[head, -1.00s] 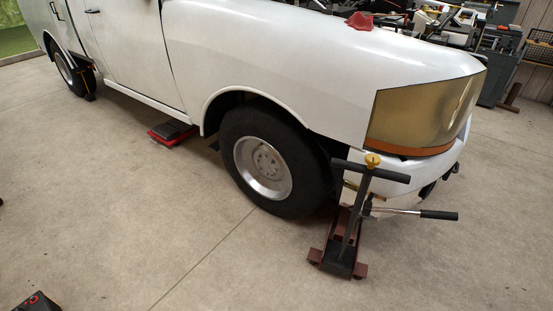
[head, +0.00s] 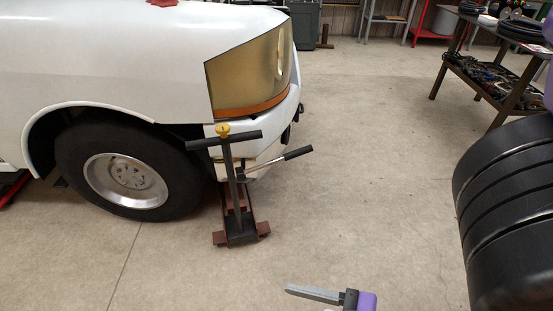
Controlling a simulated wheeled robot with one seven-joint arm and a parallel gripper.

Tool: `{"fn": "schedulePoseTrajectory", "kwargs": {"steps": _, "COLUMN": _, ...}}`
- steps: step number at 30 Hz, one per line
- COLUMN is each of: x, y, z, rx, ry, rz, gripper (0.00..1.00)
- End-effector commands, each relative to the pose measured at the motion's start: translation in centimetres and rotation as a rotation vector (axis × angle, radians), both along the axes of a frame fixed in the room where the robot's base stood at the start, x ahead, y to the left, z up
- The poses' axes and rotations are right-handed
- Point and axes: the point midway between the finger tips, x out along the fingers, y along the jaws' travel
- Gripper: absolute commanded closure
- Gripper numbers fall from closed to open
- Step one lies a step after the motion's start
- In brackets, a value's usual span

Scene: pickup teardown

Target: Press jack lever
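The floor jack (head: 240,230) stands by the front bumper of a white pickup, right of its front wheel. A thin metal lever (head: 262,166) with a black grip (head: 298,153) sticks out to the right and slopes up. My gripper (head: 290,290) is at the bottom edge, below and right of the jack and apart from it. One grey finger shows beside a purple part; the rest is cut off, so its opening is unclear.
The pickup's front wheel (head: 128,180) and bumper (head: 265,143) are close to the jack. A dark workbench (head: 504,95) with tools on its lower shelf stands at the back right. The concrete floor right of the jack is clear.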

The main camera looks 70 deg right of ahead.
Motion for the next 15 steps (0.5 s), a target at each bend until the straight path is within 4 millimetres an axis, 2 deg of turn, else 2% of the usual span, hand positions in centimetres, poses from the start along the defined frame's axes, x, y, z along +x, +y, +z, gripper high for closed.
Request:
{"fn": "schedulePoseTrajectory", "kwargs": {"steps": 4, "x": 0.0, "y": 0.0, "z": 0.0, "rx": 0.000, "ry": 0.000, "rz": 0.000, "gripper": 0.39}}
{"fn": "schedulePoseTrajectory", "kwargs": {"steps": 9, "x": 0.2, "y": -0.4, "z": -0.3, "rx": 0.000, "ry": -0.005, "rz": -0.023, "gripper": 0.72}}
{"fn": "schedulePoseTrajectory", "kwargs": {"steps": 13, "x": 1.9, "y": -1.8, "z": -0.3, "rx": -0.005, "ry": -0.060, "rz": -0.099, "gripper": 0.98}}
{"fn": "schedulePoseTrajectory", "kwargs": {"steps": 15, "x": 3.4, "y": -3.3, "z": -0.5, "rx": -0.012, "ry": -0.106, "rz": -0.163, "gripper": 1.00}}
